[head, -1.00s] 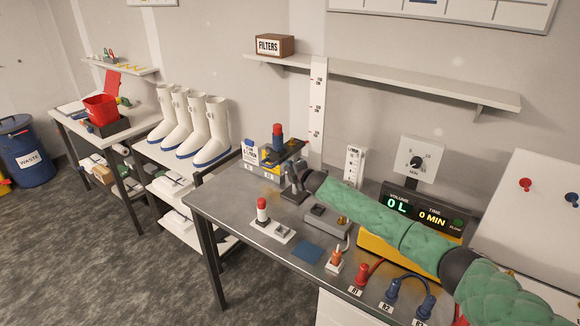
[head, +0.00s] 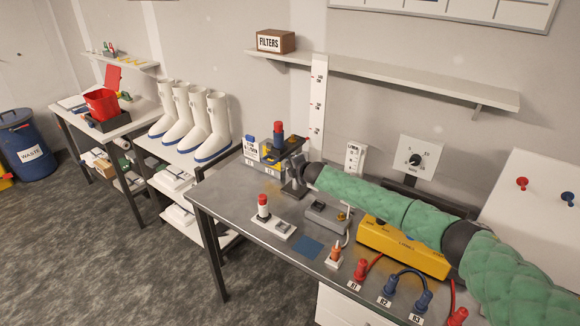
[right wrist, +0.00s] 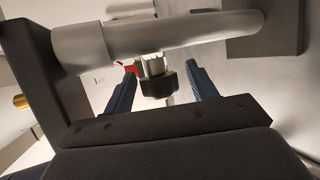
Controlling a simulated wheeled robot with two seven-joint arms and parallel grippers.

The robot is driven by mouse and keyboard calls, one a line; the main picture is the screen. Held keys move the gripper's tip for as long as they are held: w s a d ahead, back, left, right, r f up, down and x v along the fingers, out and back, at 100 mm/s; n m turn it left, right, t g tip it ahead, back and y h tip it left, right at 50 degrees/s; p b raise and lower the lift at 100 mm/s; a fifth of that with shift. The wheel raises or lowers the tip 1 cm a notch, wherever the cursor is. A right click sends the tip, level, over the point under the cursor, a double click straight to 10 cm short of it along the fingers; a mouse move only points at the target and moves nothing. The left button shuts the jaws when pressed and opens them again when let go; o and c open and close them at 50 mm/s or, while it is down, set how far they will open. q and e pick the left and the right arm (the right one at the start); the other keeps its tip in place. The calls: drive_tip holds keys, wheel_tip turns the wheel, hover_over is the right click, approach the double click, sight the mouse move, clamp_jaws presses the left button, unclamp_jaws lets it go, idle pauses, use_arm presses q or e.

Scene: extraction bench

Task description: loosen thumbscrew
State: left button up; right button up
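The thumbscrew (right wrist: 157,82) is a black round knob on a pale threaded stem, under a thick grey horizontal bar (right wrist: 170,35) in the right wrist view. My right gripper (right wrist: 161,92) is open, with one blue finger on each side of the knob. Gaps show between the knob and both fingers. The thumbscrew cannot be made out there. My left gripper is not in view.
My right arm crosses above a yellow unit (head: 390,250). On the bench (head: 232,198) are a red-topped white piece (head: 263,207), a grey box (head: 325,217), a blue pad (head: 307,248) and red and blue connectors (head: 361,269). A shelf (head: 400,84) runs above. The bench's left front is clear.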

drive_tip(key=shift+d, duration=0.1)
drive_tip(key=shift+s+d+r+b, duration=0.1)
drive_tip(key=shift+s+d+b, duration=0.15)
drive_tip(key=shift+s+b, duration=0.25)
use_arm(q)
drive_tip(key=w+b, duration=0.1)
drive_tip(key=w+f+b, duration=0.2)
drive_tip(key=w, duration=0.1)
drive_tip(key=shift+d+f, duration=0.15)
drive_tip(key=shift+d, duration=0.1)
use_arm(e)
drive_tip(key=v, duration=0.6)
drive_tip(key=shift+s+r, duration=0.2)
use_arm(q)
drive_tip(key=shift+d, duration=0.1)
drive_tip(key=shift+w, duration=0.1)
